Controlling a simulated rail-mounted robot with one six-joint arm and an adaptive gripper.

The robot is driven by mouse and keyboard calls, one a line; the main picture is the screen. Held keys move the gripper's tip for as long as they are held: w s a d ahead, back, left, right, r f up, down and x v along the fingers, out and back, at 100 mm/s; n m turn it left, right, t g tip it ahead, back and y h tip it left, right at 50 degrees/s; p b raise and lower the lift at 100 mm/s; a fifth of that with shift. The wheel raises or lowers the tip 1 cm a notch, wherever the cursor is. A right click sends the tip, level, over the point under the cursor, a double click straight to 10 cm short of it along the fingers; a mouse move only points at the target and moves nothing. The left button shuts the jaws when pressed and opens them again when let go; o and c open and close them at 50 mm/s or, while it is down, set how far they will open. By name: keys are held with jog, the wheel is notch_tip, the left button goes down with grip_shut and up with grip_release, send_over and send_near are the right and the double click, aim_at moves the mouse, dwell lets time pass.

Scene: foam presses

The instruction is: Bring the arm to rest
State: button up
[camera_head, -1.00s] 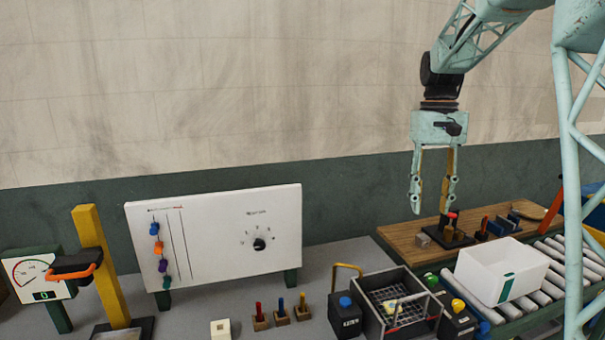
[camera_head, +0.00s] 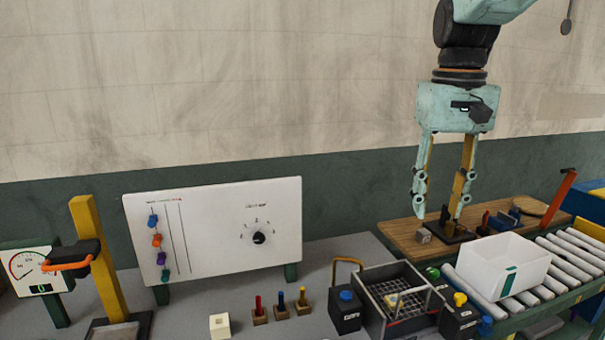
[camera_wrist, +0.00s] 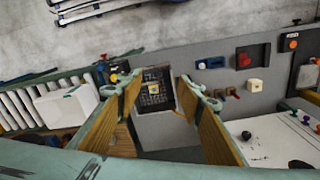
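My gripper (camera_head: 442,202) hangs from the arm at the right of the head view, fingers pointing down. Its two fingers are well apart and nothing is between them. It is in front of the wooden board at the back right, as the picture shows it; its height above the board is hard to tell. In the wrist view the gripper (camera_wrist: 160,90) also shows spread fingers, with the wire basket in a dark frame (camera_wrist: 154,88) seen far below between them.
A white panel with a dial (camera_head: 215,228) stands on the grey bench. A yellow-posted press (camera_head: 97,262) is at left. A white bin (camera_head: 503,266) sits on the roller conveyor (camera_head: 567,262). Small colored pegs (camera_head: 281,306) and a pale block (camera_head: 219,325) are at the front.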

jog(key=s+a+f+t+b, duration=0.1)
jog(key=s+a+f, duration=0.1)
jog(key=s, duration=0.8)
jog(key=s+a+f+t+b, duration=0.1)
jog(key=s+f, duration=0.3)
jog(key=s, duration=0.7)
jog(key=s+a+f+t+b, duration=0.1)
jog(key=s+a+f+b, duration=0.2)
jog(key=s, duration=0.7)
jog(key=shift+s+a+f+n, duration=0.15)
jog(key=shift+a+f+n, duration=0.15)
jog(key=shift+f, duration=0.3)
